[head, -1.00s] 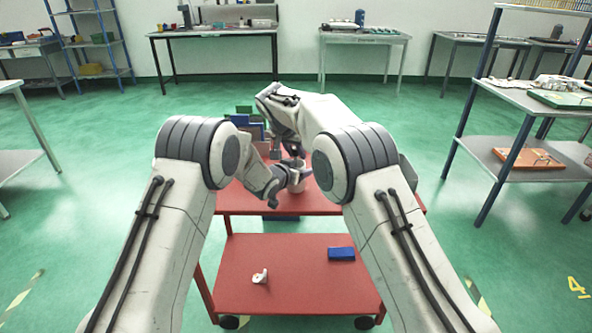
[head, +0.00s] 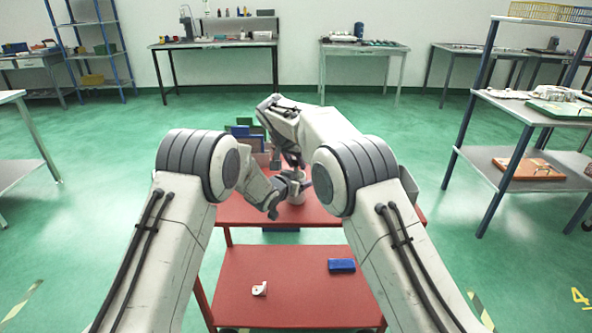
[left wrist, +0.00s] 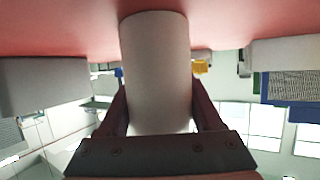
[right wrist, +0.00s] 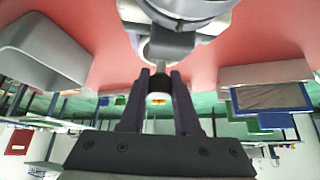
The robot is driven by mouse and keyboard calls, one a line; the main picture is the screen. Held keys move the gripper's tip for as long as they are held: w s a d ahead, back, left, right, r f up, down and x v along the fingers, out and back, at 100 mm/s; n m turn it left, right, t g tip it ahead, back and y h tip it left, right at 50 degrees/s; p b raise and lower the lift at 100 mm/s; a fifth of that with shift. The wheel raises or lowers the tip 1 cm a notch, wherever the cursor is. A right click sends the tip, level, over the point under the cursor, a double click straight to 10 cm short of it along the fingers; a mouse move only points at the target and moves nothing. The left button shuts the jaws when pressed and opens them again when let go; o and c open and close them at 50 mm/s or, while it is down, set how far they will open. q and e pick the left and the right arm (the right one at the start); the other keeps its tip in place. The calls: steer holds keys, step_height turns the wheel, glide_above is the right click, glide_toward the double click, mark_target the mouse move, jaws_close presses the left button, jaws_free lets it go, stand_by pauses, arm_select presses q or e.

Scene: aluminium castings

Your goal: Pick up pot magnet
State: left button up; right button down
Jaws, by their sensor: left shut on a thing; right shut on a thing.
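A pale cylinder (left wrist: 155,75) stands upright close to the red tabletop, between the fingers of my left gripper (left wrist: 160,120), which is shut on it. In the head view the cylinder (head: 297,198) is partly hidden by the left gripper (head: 290,186). My right gripper (right wrist: 159,85) is shut on a small dark round piece (right wrist: 158,84), which looks like the pot magnet. In the head view the right gripper (head: 293,160) is just above the cylinder. I cannot tell whether the dark piece touches the cylinder.
The red cart's upper top (head: 240,212) is beneath both grippers. A grey bin (right wrist: 40,50) and blue and green upright pieces (head: 240,131) stand on it. The lower shelf (head: 290,300) holds a blue block (head: 341,265) and a small white part (head: 259,289).

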step_height(320, 180, up, 7)
steer(key=shift+d+f, duration=0.1)
steer(key=d, duration=1.8)
arm_select(q)
steer(key=o, duration=1.5)
steer(key=shift+s, duration=0.1)
